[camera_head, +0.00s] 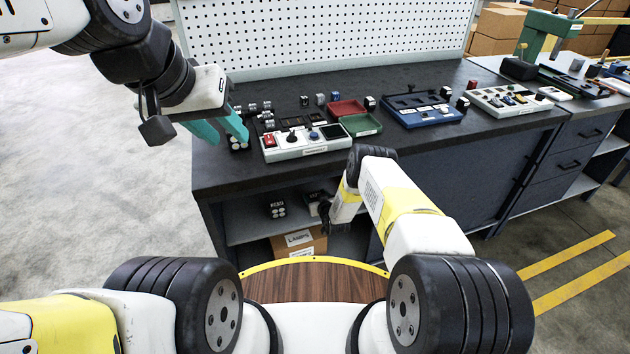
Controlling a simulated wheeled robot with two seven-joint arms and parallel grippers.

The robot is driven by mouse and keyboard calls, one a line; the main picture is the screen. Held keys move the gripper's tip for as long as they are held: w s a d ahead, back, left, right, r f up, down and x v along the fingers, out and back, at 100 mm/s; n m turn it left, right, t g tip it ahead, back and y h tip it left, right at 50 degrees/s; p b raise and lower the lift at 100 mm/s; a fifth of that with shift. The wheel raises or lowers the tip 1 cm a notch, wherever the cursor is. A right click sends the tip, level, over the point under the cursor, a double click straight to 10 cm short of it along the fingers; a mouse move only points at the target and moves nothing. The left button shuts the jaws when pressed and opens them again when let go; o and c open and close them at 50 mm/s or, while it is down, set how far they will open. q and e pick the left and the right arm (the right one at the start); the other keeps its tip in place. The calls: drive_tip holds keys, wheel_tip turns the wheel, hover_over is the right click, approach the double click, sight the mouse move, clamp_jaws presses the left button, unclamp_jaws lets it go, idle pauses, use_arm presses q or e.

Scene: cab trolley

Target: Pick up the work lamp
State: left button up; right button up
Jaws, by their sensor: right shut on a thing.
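My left gripper (222,128) has teal fingers that stand apart, over the left end of the workbench. It is empty as far as I can see. My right arm bends down in front of the bench, and my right gripper (326,212) is at the opening of the lower shelf, shut on a small dark thing with a pale face (313,208), probably a work lamp. The wrist and fingers hide much of it. A black lamp-like block (277,210) with several round white faces stands on the shelf to the left of it.
A cardboard box (299,241) with a white label sits under the shelf. The black bench top (440,155) holds a grey control panel (305,143), red and green trays, a blue tray (420,110) and small blocks. A wooden trolley top (312,285) lies nearest me.

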drive_tip(key=shift+r, duration=0.1)
drive_tip(key=shift+r, duration=0.5)
drive_tip(key=shift+s+d+r, duration=0.15)
drive_tip(key=shift+s+r, duration=0.05)
drive_tip(key=shift+r, duration=0.4)
drive_tip(key=shift+s+d+r, duration=0.1)
drive_tip(key=shift+s+r, duration=0.1)
drive_tip(key=shift+r, duration=0.4)
drive_tip(key=s+d+r, duration=0.1)
drive_tip(key=s+d, duration=0.6)
drive_tip(key=s, duration=0.6)
drive_tip(key=shift+s+r, duration=0.15)
drive_tip(key=shift+r, duration=0.05)
